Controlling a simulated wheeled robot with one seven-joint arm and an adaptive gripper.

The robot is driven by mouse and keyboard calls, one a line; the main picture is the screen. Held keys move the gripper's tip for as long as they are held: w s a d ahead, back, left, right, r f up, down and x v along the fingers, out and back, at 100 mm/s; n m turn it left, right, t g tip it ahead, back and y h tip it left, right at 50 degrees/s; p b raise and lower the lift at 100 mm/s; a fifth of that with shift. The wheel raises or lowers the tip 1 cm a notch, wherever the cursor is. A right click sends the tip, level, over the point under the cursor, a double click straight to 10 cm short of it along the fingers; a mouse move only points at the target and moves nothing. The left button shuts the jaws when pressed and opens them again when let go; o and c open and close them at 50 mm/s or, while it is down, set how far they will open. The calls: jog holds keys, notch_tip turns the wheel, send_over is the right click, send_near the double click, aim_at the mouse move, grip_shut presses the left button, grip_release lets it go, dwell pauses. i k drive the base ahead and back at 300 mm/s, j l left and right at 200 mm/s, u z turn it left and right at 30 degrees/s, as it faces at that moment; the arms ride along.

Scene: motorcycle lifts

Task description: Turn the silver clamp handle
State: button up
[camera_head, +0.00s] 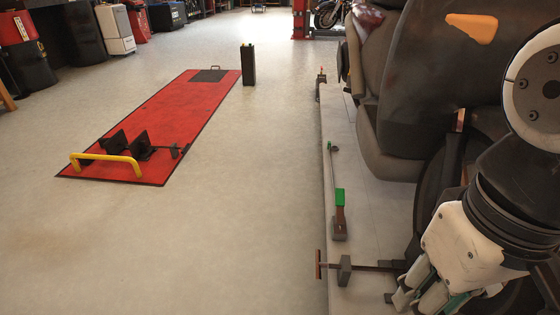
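A T-shaped clamp handle (318,264) stands out from the left edge of the near grey lift (362,200), at the bottom centre. Its crossbar looks reddish brown rather than silver. A dark rod runs right from it through a grey block (344,270) toward the wheel clamp area, partly behind my arm. My gripper (432,300) is at the bottom right, pointing down, to the right of the handle and apart from it. Its fingers are bunched and cut off by the lower edge, so I cannot tell whether they are open or shut.
A motorcycle (400,85) stands on the near lift at right, close to my arm. A green-topped lever (339,198) is on the lift's edge. A red lift (150,120) with a yellow bar (105,160) lies left. A black post (248,65) stands behind. Floor between is clear.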

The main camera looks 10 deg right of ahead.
aim_at(320, 265)
jog(key=u, duration=0.45)
jog(key=i+j+u, duration=0.15)
jog(key=u, duration=0.25)
jog(key=i+j+u, duration=0.15)
jog(key=u, duration=0.3)
jog(key=i+u, duration=0.25)
jog(key=u, duration=0.15)
jog(key=i+j+z, duration=0.1)
jog(key=i, duration=1.85)
jog(key=z, duration=0.45)
jog(key=i+j+z, duration=0.1)
jog(key=z, duration=0.3)
jog(key=i+z, duration=0.1)
jog(key=z, duration=0.35)
jog(key=j+z, duration=0.15)
jog(key=z, duration=1.4)
